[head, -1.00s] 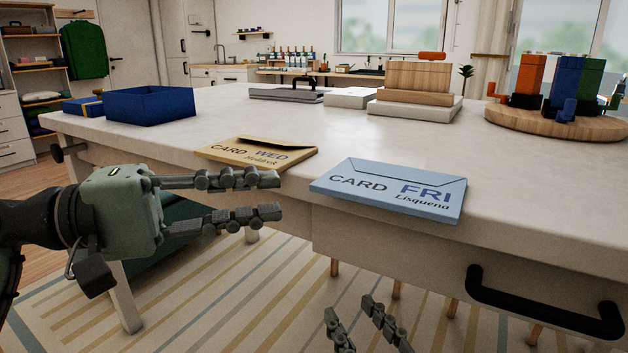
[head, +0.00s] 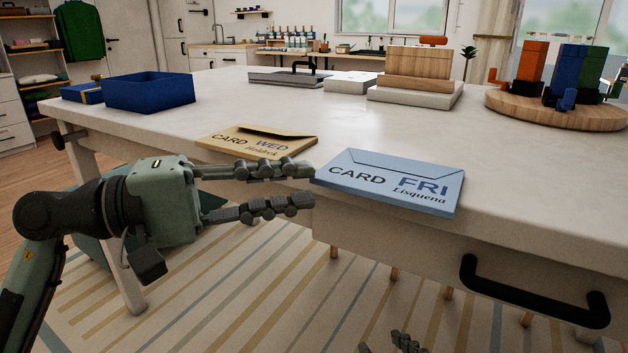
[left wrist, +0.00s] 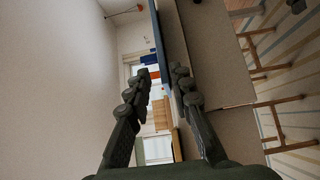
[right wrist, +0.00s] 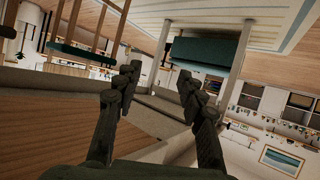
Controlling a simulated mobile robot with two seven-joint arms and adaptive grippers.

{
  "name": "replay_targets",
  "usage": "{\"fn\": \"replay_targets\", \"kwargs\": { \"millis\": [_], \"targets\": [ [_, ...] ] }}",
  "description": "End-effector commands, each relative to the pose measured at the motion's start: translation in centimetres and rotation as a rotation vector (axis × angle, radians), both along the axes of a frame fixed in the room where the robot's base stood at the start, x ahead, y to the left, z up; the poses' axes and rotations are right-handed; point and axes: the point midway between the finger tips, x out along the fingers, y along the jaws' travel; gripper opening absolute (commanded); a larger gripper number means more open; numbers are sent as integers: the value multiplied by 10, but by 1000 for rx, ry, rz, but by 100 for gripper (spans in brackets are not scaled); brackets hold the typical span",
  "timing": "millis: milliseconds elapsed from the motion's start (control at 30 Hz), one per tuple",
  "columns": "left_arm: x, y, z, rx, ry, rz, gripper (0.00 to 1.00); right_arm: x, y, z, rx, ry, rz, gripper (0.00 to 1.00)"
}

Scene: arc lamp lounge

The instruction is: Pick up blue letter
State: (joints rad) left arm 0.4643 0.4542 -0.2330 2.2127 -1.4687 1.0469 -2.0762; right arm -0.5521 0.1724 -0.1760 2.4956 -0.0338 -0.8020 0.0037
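The blue letter (head: 392,182), marked CARD FRI, lies flat at the table's front edge, its near side reaching the edge. My left gripper (head: 313,187) is open at the letter's left corner, fingertips one above the other, the upper about level with the letter. In the left wrist view the letter is a thin blue strip (left wrist: 159,38) seen edge-on beyond and between the open fingertips (left wrist: 163,73). I cannot tell whether they touch it. My right gripper shows only in part at the bottom of the head view; in the right wrist view it is open and empty (right wrist: 157,82).
A tan letter (head: 258,141), marked CARD WED, lies left of the blue one, just behind my left fingers. The white table (head: 350,120) has a drawer with a black handle (head: 530,300) below. A blue box (head: 151,92) and wooden blocks (head: 430,68) stand further back.

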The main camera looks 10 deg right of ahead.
Motion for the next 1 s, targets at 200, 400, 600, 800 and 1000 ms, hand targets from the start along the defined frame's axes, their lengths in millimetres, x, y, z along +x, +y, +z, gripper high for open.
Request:
{"fn": "replay_targets", "kwargs": {
  "millis": [200,400,600,800,1000],
  "targets": [
    [2,-13,-1,0,-1,0,22,8,16,21,48,-113,28,40],
    [3,-19,0,0,0,0,22,11,25,34,74,-172,43,40],
    [3,-21,0,-1,1,0,22,12,26,38,80,-188,47,40],
    [3,-21,0,0,0,0,19,12,26,38,80,-188,47,40],
    [3,-21,0,0,0,0,7,12,26,38,80,-188,47,40]
  ]
}}
